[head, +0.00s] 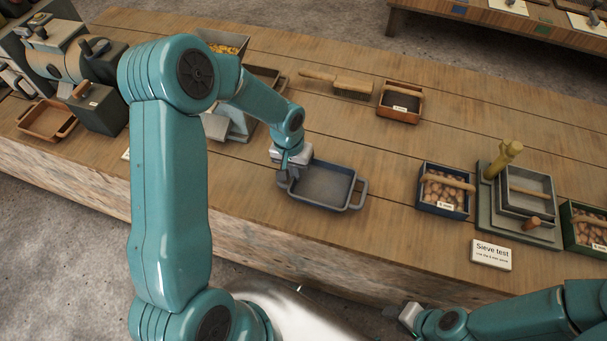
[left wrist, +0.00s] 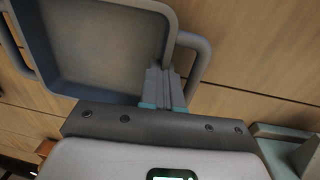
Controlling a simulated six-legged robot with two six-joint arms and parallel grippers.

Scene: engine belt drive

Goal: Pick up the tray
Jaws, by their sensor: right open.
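The tray (head: 326,185) is grey-blue, shallow and rectangular, with a loop handle at each end. It looks empty and level, at the middle of the wooden table near its front edge. My left gripper (head: 286,180) is at the tray's left end. In the left wrist view, its two fingers (left wrist: 165,88) are close together, with the rim of the tray (left wrist: 95,45) running in between them beside the loop handle. I cannot tell whether the tray touches the table. My right gripper (head: 408,318) is open and empty, low in front of the table.
Right of the tray stand a blue box with a wooden handle (head: 444,190), a grey sieve stand (head: 519,205) and a "Sieve test" sign (head: 491,254). Behind are a brush (head: 337,82) and a small brown box (head: 400,102). The wood just right of the tray is clear.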

